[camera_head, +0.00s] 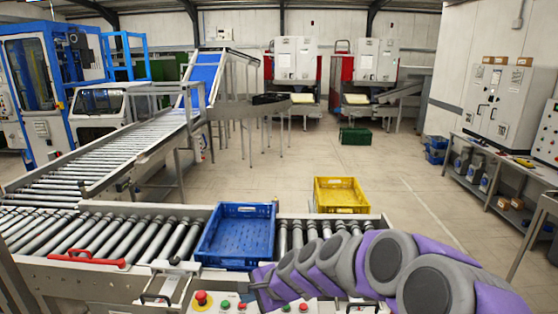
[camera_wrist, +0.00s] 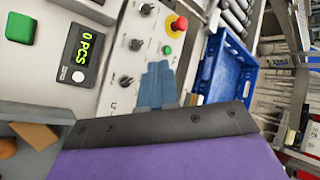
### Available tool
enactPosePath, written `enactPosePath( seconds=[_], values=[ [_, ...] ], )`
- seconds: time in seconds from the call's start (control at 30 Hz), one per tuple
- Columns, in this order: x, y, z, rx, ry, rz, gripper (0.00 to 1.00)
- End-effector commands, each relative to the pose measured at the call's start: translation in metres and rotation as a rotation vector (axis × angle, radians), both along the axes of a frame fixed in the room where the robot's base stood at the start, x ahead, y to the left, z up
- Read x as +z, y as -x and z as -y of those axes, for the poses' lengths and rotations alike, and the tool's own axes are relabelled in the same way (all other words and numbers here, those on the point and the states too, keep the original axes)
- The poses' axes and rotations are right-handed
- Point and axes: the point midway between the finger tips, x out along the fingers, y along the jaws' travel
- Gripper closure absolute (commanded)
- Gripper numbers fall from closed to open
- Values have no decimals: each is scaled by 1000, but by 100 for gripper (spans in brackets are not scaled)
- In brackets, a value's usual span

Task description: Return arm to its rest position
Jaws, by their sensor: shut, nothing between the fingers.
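My arm, purple and grey, reaches in the head view from the lower right corner toward the control panel (camera_head: 250,303) at the front edge of the conveyor. In the wrist view, my gripper (camera_wrist: 157,70) shows as two blue-grey fingers side by side, shut and empty, in front of the panel. The panel also fills much of the wrist view (camera_wrist: 115,98), with a red button, a green button, black knobs and a display reading "0 PCS". The gripper appears apart from the blue crate (camera_wrist: 246,52).
The blue crate (camera_head: 208,238) sits empty on the roller conveyor (camera_head: 100,235), left of my arm. A yellow crate (camera_head: 341,207) is beyond the conveyor. A bench with machines (camera_head: 487,165) lines the right wall. The floor between is mostly clear.

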Motion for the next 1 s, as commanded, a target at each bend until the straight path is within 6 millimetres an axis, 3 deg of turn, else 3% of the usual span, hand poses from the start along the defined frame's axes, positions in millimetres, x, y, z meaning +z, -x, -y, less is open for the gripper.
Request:
enactPosePath(
  seconds=[0.1,0.27,0.47,0.7,0.9,1.0],
  values=[
    [19,48,12,176,93,48,100],
    [29,115,39,399,239,78,100],
    [30,196,90,635,425,65,100],
    [27,290,164,845,620,-35,100],
    [25,346,204,937,697,-134,100],
    [25,358,212,954,712,-156,100]
  ],
)
